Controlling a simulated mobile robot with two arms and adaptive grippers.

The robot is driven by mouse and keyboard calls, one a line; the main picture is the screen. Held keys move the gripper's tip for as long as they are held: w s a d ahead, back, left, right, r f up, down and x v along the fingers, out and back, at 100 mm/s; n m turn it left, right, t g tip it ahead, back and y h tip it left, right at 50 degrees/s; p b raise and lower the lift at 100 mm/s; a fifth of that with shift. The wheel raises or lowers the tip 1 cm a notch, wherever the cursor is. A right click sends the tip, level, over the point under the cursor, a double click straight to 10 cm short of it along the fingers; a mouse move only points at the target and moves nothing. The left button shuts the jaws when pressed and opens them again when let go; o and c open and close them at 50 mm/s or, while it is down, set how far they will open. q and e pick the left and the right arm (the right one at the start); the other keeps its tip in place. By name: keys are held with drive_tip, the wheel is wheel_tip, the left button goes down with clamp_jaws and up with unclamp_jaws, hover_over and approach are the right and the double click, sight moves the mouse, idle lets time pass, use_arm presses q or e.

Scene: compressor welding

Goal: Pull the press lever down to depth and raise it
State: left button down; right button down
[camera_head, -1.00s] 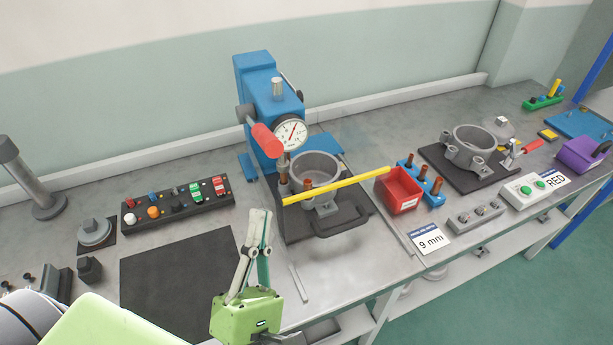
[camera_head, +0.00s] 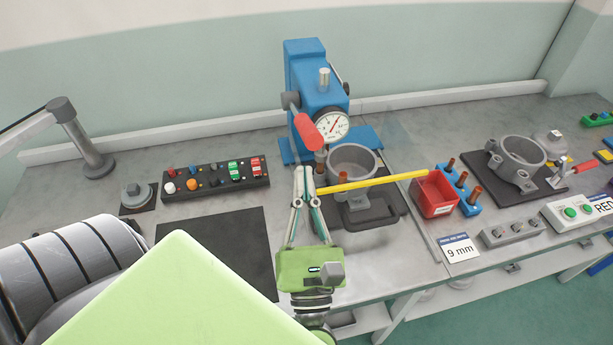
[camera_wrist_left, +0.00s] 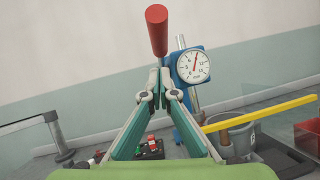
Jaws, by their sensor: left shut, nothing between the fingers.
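The blue press (camera_head: 318,75) stands at the back of the bench with a round dial gauge (camera_head: 332,125) on its front. Its lever has a red grip (camera_head: 308,133) that slants down toward me; the grip also shows at the top of the left wrist view (camera_wrist_left: 157,30). My left gripper (camera_head: 304,170) is shut and empty, its fingertips just below the red grip in the head view. In the left wrist view the fingertips (camera_wrist_left: 160,72) meet below the grip's lower end; whether they touch it I cannot tell. My right gripper is not in view.
A grey ring housing (camera_head: 352,160) sits under the press, with a yellow bar (camera_head: 385,181) in front. A red bin (camera_head: 433,193) stands to the right. A button panel (camera_head: 213,178) and a bare black mat (camera_head: 215,248) lie to the left.

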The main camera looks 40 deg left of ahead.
sight(301, 117)
use_arm(q)
drive_tip(key=r+p, duration=0.1)
drive_tip(key=r, duration=0.1)
drive_tip(key=w+r+p, duration=0.1)
drive_tip(key=shift+w+a+r, duration=0.15)
drive_tip(key=shift+a+r, duration=0.05)
drive_tip(key=shift+r, duration=0.15)
drive_tip(key=shift+w+a+r, duration=0.1)
drive_tip(key=shift+w+r, duration=0.05)
drive_tip(key=shift+r, duration=0.55)
